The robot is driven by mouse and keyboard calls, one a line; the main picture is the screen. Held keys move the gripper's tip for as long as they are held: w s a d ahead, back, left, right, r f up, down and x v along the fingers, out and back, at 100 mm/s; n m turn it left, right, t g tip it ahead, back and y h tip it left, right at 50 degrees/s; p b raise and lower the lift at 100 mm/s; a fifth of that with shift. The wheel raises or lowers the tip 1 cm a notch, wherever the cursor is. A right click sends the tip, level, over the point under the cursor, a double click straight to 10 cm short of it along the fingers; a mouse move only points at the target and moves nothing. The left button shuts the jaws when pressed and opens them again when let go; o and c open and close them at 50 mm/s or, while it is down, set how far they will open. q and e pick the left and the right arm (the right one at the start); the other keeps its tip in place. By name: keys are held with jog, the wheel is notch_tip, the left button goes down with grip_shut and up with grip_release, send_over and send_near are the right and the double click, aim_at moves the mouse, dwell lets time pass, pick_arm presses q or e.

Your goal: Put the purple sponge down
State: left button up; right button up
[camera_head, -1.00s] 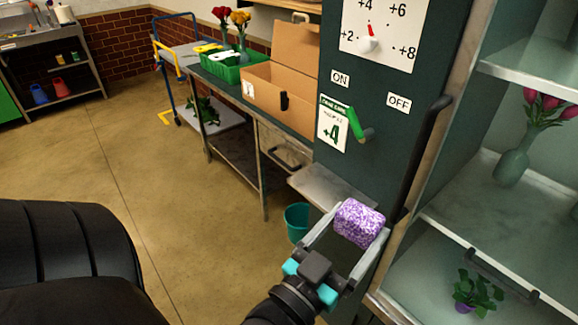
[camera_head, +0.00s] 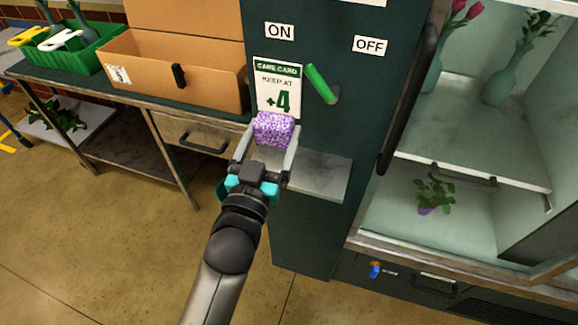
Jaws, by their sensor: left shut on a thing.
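The purple speckled sponge (camera_head: 274,129) is held between the fingers of my left gripper (camera_head: 266,150), which is shut on it. The sponge shows in front of the lower part of the care card and the dark green cabinet panel. A small grey metal shelf (camera_head: 322,175) juts from the cabinet, behind and to the right of the gripper. The gripper covers the shelf's left part. I cannot tell whether the sponge touches anything besides the fingers. My right gripper is not in view.
A green lever (camera_head: 320,84) sticks out beside the care card (camera_head: 279,82). A cardboard box (camera_head: 175,68) and green crate (camera_head: 84,47) stand on the bench at left.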

pick_arm(q)
jog(key=shift+m+h, duration=0.4)
jog(key=shift+h, duration=0.3)
jog(key=d, duration=0.1)
jog(key=w+d, duration=0.2)
jog(key=shift+d+f, duration=0.3)
jog(key=shift+f, duration=0.1)
notch_tip(320, 180, down, 5)
jog(key=shift+r+b, duration=0.15)
jog(key=shift+b, duration=1.05)
jog(key=shift+f+b, duration=0.9)
jog(key=shift+f, duration=1.45)
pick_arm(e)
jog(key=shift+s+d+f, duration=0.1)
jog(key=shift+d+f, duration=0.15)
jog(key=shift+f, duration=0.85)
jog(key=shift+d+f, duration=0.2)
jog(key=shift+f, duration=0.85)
pick_arm(q)
jog(key=shift+f, duration=0.2)
jog(key=o, duration=1)
jog(key=shift+c, duration=0.2)
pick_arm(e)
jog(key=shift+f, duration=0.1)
pick_arm(q)
jog(key=shift+r, duration=0.1)
